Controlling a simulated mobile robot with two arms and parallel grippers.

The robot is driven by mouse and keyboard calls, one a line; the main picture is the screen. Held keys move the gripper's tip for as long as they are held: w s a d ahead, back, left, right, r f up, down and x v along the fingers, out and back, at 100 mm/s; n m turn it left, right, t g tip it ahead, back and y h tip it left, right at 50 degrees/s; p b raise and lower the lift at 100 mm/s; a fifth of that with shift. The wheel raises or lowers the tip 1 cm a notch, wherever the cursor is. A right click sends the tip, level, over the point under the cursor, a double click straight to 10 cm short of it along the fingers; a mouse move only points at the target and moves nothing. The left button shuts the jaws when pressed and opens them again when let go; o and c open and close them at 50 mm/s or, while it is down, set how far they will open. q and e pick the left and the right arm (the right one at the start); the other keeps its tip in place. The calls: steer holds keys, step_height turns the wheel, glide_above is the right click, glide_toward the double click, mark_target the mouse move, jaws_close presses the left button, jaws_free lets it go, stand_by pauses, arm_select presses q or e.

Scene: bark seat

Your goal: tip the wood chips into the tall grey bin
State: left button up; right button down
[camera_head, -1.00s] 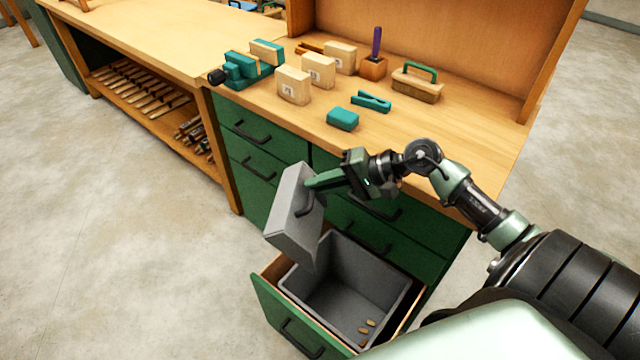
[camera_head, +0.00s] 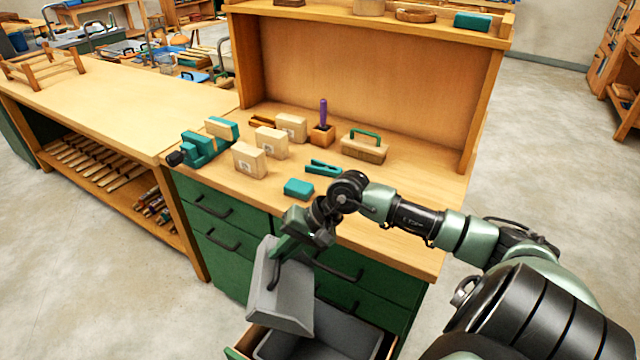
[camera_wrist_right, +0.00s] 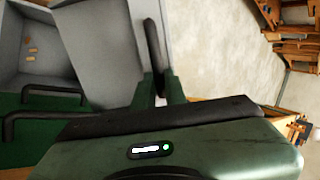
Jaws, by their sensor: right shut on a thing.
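My right gripper (camera_head: 282,250) is shut on the black handle (camera_wrist_right: 154,55) of a grey tub (camera_head: 286,295). The tub hangs tilted beside and partly above a grey bin (camera_head: 345,335) that sits in an open green drawer. The tub hides part of the bin in the head view, and I cannot see into the tub. In the right wrist view, a few tan wood chips (camera_wrist_right: 28,52) lie on the floor of the bin, with the tub (camera_wrist_right: 95,50) close to it. My left gripper is not in view.
The drawer front (camera_head: 236,352) is cut off by the frame's lower edge. The workbench (camera_head: 390,205) above the drawers carries wooden blocks (camera_head: 250,160), a teal vise (camera_head: 205,145), a teal block (camera_head: 298,188) and a brush with a teal handle (camera_head: 364,148).

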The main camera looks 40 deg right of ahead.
step_height(320, 180, up, 3)
steer(key=g+h+p, duration=0.3)
steer(key=p, duration=0.1)
steer(key=shift+w, duration=0.15)
steer(key=shift+f+g+h+p, duration=0.1)
steer(key=shift+g+h+p, duration=0.25)
steer(key=shift+g+h, duration=0.2)
